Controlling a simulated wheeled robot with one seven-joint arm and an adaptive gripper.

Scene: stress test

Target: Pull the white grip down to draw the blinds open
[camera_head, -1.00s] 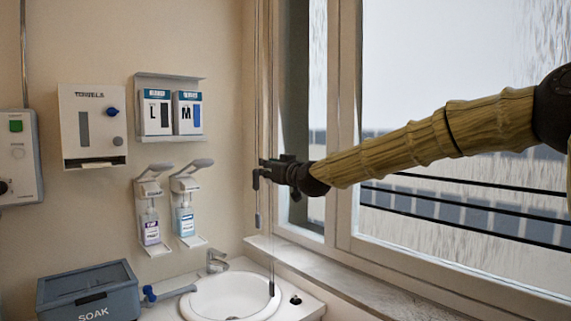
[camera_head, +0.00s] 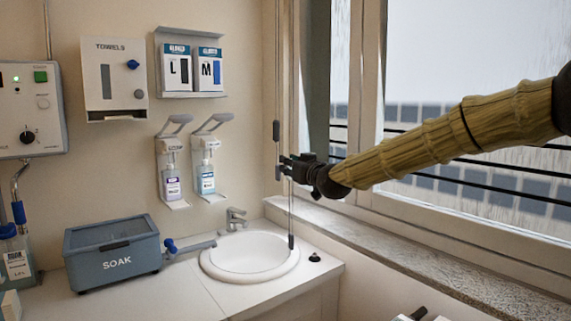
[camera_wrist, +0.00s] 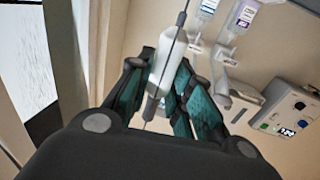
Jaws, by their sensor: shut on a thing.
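The white grip (camera_wrist: 164,58) hangs on a thin dark cord and stands between my fingers in the wrist view, slightly tilted in that picture. My gripper (camera_wrist: 158,78) is shut on it, with teal-padded fingers on both sides. Part of the grip is hidden by the fingers. In the head view my gripper (camera_head: 283,165) is at the hanging cords, left of the window frame. The white grip is too small to make out clearly there. A dark weight (camera_head: 291,242) hangs on a cord below, in front of the sink. No blind covers the visible window glass (camera_head: 440,70).
The sink (camera_head: 250,270) and its tap (camera_head: 236,216) are below my gripper. Two bottle dispensers (camera_head: 171,180) hang on the wall. The window sill (camera_head: 400,235) runs below my arm.

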